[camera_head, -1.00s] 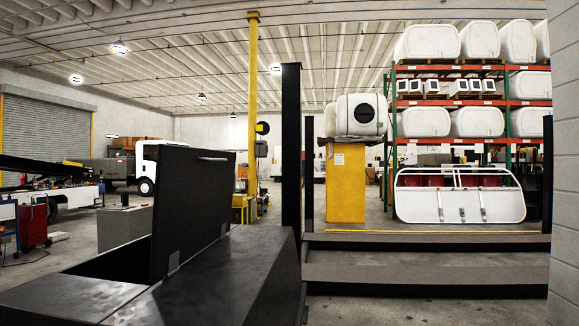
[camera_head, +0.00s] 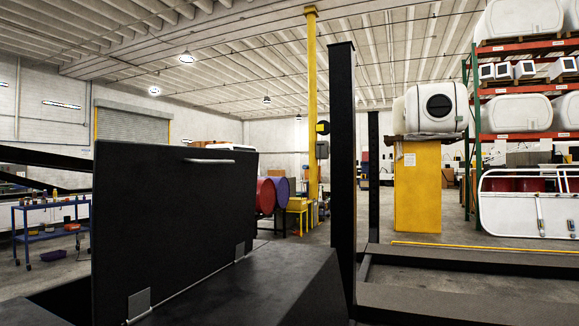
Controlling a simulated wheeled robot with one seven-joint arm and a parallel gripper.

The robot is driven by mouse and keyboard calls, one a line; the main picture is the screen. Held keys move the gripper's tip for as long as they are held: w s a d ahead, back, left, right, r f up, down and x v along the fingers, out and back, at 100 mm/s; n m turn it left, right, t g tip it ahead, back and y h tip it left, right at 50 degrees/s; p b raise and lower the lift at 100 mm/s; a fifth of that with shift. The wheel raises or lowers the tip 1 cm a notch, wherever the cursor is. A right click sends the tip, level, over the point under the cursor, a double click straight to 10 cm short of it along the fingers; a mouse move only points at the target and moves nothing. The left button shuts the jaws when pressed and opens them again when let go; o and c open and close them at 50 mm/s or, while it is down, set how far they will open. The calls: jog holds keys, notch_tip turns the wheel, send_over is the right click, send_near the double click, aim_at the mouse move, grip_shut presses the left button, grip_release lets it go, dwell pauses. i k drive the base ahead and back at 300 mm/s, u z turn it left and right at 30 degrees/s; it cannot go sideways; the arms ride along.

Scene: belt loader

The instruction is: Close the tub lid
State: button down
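The tub lid (camera_head: 170,225) is a black flat panel standing upright, hinged along its lower edge with two metal hinges (camera_head: 139,303). A silver handle (camera_head: 209,161) sits near its top edge. The lid is open. My gripper is not in view.
A black post (camera_head: 343,180) stands just right of the lid, with low dark beams (camera_head: 450,300) on the floor beyond. A yellow block (camera_head: 418,185) carries a white tank. A blue cart (camera_head: 50,230) stands at the left.

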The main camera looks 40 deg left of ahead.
aim_at(166, 219)
jog(key=u, duration=0.15)
jog(key=i, duration=1.15)
jog(key=u, duration=1.1)
jog(key=i, duration=0.8)
jog(key=u, duration=0.6)
